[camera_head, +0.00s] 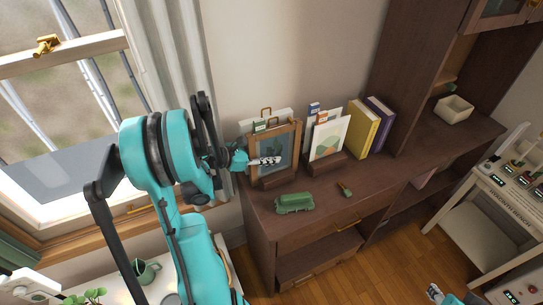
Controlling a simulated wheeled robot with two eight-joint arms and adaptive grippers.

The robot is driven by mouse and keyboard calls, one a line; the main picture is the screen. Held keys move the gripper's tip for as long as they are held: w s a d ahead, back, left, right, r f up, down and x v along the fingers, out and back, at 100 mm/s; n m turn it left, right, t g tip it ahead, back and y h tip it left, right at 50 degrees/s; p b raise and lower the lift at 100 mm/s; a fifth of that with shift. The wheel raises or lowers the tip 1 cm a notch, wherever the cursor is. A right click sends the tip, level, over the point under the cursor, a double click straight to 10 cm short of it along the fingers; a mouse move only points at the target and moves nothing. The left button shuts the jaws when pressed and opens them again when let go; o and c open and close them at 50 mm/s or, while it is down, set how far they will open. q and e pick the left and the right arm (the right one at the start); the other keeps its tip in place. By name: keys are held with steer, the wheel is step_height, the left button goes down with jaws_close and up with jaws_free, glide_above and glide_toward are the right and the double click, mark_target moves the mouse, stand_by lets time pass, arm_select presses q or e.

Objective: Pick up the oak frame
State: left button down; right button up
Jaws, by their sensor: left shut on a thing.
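The oak frame (297,143), a light wooden border around a dark grey-blue picture, stands leaning upright at the left part of the brown cabinet top. My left gripper (264,161) comes in from the left and is shut on the frame, its pale fingers across the front of the picture. The exact contact is small and hard to make out. My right gripper (435,293) shows only partly at the bottom edge, low over the floor and far from the frame; its finger gap is unclear.
A window stands left; a white bench (497,185) right. The cabinet's front edge is mostly clear.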

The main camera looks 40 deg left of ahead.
arm_select(q)
step_height(320, 180, up, 18)
steer(key=p, duration=0.7)
steer(key=shift+f, duration=0.1)
stand_by(0.7)
